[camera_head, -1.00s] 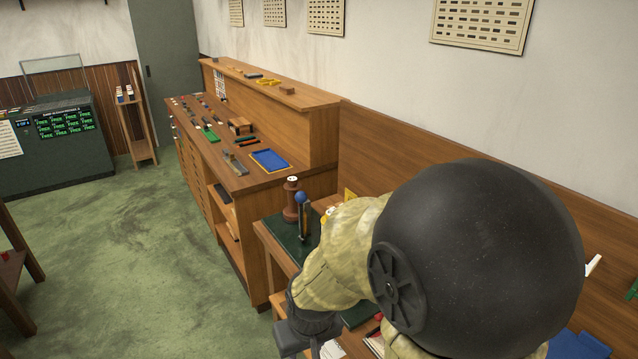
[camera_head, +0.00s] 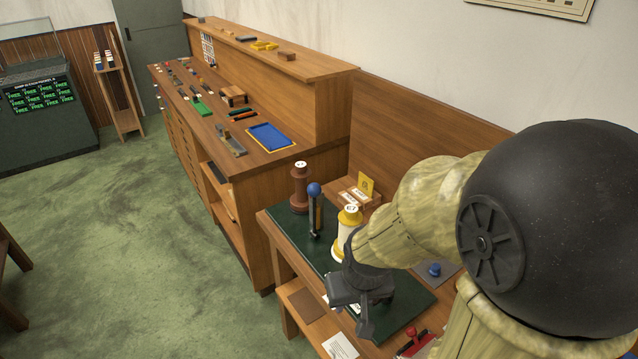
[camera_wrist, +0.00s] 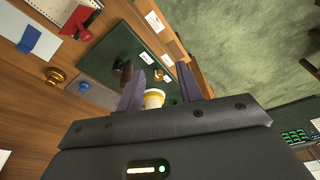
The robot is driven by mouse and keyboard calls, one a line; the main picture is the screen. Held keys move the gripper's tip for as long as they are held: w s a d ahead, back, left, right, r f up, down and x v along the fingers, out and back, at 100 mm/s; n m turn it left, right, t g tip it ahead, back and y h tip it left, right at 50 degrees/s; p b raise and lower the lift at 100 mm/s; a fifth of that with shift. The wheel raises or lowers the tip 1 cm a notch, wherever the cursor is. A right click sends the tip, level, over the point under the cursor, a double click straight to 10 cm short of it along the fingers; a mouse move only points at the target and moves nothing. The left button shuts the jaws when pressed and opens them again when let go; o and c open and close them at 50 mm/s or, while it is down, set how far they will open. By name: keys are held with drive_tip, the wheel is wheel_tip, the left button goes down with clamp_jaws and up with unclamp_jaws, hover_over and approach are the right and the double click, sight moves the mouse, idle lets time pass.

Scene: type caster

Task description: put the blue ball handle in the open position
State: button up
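The blue ball handle (camera_head: 314,190) is a blue ball on top of a slim upright lever in the head view. It stands at the far end of a dark green board (camera_head: 392,318) on a small wooden bench. My gripper (camera_head: 364,322) is to the right of the handle and nearer the camera, apart from it. In the wrist view my gripper (camera_wrist: 160,82) has its two fingers spread, with nothing held between them. I cannot make out the blue ball in the wrist view.
A brown spool-like post (camera_head: 300,187) stands behind the handle. A white and yellow post (camera_head: 346,232) stands between handle and gripper, and shows beyond the fingers in the wrist view (camera_wrist: 154,98). A long wooden counter (camera_head: 290,170) lies behind. Green floor is clear at left.

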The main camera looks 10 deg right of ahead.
drive_tip(key=shift+o, duration=0.2)
drive_tip(key=shift+s, duration=0.15)
drive_tip(key=o, duration=0.3)
drive_tip(key=shift+o, duration=0.8)
drive_tip(key=w+a+f+m+t, duration=0.1)
drive_tip(key=w+a, duration=0.1)
drive_tip(key=w, duration=0.4)
drive_tip(key=w+a+f+m+t, duration=0.1)
drive_tip(key=w+a+t, duration=0.1)
drive_tip(key=w, duration=0.4)
drive_tip(key=shift+w+a+f, duration=0.2)
drive_tip(key=shift+f, duration=0.2)
drive_tip(key=w+a+r+m+t+h, duration=0.1)
drive_tip(key=w+a+t+h, duration=0.1)
drive_tip(key=w+t+h, duration=0.2)
drive_tip(key=w+a+r+m+t+h+p, duration=0.1)
drive_tip(key=w+a+t+h, duration=0.1)
drive_tip(key=w+t+h, duration=0.3)
drive_tip(key=w+h, duration=0.1)
drive_tip(key=w, duration=0.1)
drive_tip(key=shift+w+a+m, duration=0.3)
drive_tip(key=shift+r, duration=0.1)
